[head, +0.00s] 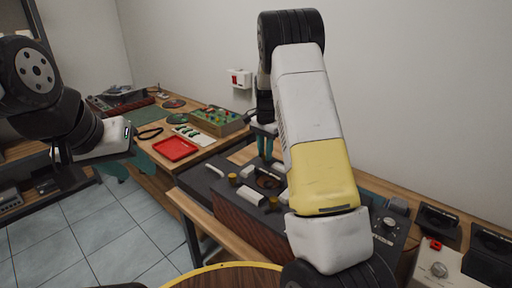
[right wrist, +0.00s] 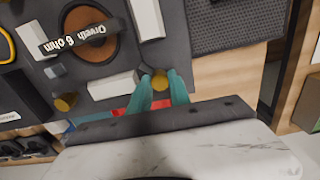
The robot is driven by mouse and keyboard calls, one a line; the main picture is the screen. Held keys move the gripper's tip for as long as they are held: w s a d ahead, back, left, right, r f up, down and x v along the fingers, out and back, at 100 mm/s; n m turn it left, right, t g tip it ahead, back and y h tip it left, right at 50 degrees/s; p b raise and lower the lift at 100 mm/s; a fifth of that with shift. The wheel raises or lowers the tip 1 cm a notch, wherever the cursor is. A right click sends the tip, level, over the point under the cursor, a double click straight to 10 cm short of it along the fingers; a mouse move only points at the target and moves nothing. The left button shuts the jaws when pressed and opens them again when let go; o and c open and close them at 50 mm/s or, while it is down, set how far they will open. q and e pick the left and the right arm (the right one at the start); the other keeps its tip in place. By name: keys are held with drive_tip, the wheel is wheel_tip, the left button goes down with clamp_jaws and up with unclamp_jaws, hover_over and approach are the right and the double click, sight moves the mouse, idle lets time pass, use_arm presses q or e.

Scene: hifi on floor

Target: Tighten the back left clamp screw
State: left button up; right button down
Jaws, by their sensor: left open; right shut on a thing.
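My right gripper (head: 264,143) reaches down at the far side of a dark-topped speaker box (head: 200,182). In the right wrist view its teal fingers (right wrist: 161,88) are shut on a gold-brown screw (right wrist: 160,79), which appears to be the back left clamp screw. In the head view the fingers hide that screw. White clamp blocks (right wrist: 147,20) stand around the driver. Another screw (right wrist: 66,101) shows, and two screws (head: 232,178) stand nearer in the head view. My left gripper (head: 114,168) is open, away at the left.
A side bench holds a red tray (head: 175,148) and a green board with knobs (head: 215,121). A grey control unit (head: 388,224) and a white box with a red switch (head: 437,268) stand at right. My right arm covers part of the speaker box.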

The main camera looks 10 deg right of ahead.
drive_tip(key=c, duration=1.2)
unclamp_jaws()
drive_tip(key=shift+r, duration=0.1)
wheel_tip(320, 180, up, 7)
drive_tip(key=shift+f, duration=0.1)
drive_tip(key=shift+r, duration=0.45)
